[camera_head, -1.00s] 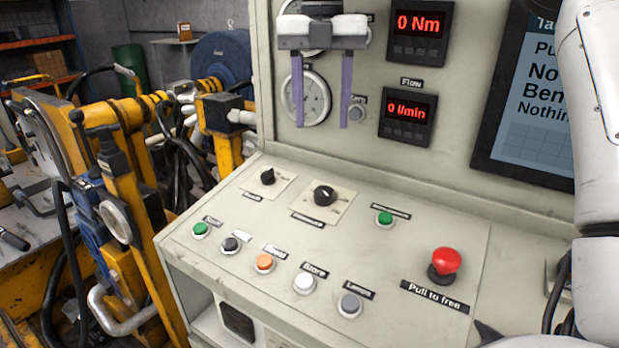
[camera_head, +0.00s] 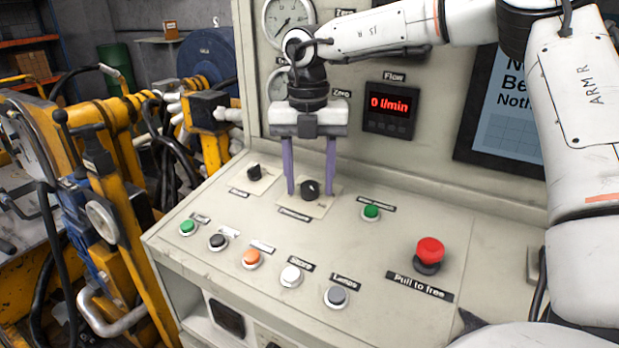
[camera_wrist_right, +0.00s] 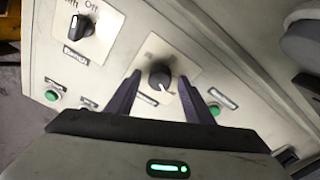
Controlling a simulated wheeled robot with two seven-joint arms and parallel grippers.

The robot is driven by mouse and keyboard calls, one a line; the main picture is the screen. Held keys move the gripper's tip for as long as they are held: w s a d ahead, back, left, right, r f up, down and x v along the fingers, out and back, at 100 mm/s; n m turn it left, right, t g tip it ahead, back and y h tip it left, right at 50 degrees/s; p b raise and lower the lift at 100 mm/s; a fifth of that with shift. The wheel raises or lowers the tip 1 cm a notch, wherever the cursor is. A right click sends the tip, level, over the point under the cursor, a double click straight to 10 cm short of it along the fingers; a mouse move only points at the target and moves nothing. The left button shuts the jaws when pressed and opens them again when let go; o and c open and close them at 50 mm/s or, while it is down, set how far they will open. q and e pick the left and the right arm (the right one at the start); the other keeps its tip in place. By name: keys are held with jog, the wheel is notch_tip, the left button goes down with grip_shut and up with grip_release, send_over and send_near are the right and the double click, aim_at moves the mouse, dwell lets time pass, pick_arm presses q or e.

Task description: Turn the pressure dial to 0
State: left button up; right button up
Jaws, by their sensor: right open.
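The pressure dial is a small black round knob (camera_head: 310,191) on a pale plate on the sloping panel. In the right wrist view the dial (camera_wrist_right: 160,74) shows a white pointer mark aimed toward the lower right. My right gripper (camera_head: 311,182) points down over it, open, with one purple finger on each side of the dial. In the right wrist view the fingers of the gripper (camera_wrist_right: 159,79) flank the knob with gaps, and it is not gripped. The scale around the dial is too small to read. My left gripper is not in view.
The black on/off switch (camera_head: 254,172) sits left of the dial. A green button (camera_head: 371,212) is to its right. Several buttons line the panel's front, with a red stop knob (camera_head: 429,252) at the right. A flow display (camera_head: 391,107) and gauges (camera_head: 287,20) are on the wall behind.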

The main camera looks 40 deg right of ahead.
jog(key=c, duration=1)
jog(key=shift+c, duration=0.2)
